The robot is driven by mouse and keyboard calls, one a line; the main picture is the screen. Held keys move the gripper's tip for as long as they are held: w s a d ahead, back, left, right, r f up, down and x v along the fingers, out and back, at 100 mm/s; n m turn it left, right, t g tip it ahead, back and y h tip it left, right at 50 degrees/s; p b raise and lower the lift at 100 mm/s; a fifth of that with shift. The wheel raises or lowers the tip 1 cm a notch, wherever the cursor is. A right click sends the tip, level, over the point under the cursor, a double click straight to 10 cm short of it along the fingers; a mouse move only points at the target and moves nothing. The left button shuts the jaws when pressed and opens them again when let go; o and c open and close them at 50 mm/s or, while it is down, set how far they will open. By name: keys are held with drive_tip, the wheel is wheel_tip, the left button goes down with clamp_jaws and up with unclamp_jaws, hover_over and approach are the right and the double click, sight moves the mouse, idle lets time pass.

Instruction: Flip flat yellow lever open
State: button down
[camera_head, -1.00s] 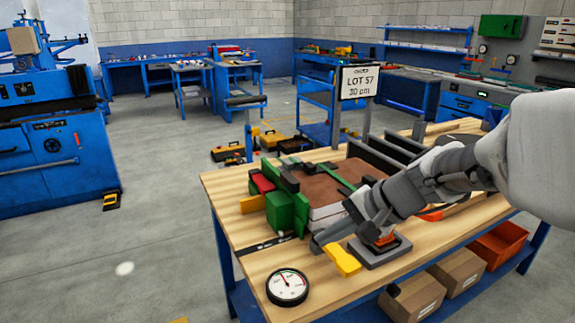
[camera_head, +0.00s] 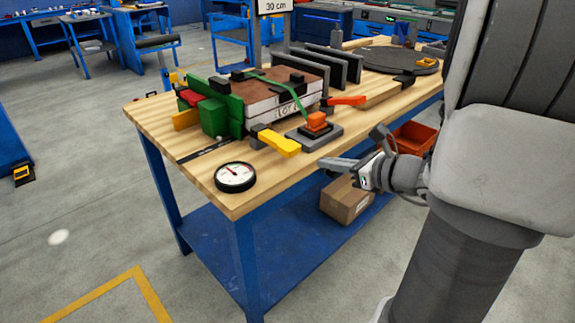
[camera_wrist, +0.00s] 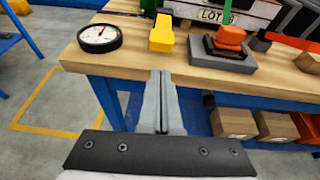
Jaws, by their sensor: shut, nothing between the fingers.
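The flat yellow lever (camera_head: 280,143) lies on the wooden workbench, pointing toward the front edge, in front of the panel stack (camera_head: 285,95). In the wrist view the yellow lever (camera_wrist: 161,36) is ahead of my fingers, near the top centre. My gripper (camera_head: 322,163) is shut and empty, just off the front edge of the bench, to the lower right of the lever and apart from it. In the wrist view the shut fingers of my gripper (camera_wrist: 160,75) point toward the bench edge.
A round gauge (camera_head: 235,177) sits left of the lever near the bench edge. An orange block on a grey base (camera_head: 314,137) stands right of it. A green clamp block (camera_head: 214,115) and an orange-red handle (camera_head: 346,101) flank the stack. The floor in front is clear.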

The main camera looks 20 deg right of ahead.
sight(300, 168)
drive_tip(key=shift+s+d+f+m, duration=0.15)
drive_tip(key=shift+d+m, duration=0.1)
drive_tip(key=shift+m, duration=0.05)
drive_tip(key=b+x, duration=0.3)
drive_tip(key=x, duration=0.6)
drive_tip(key=shift+w+a+f+b, duration=0.15)
drive_tip(key=shift+w+b, duration=0.15)
drive_tip(key=shift+w, duration=0.25)
drive_tip(key=shift+r, duration=0.2)
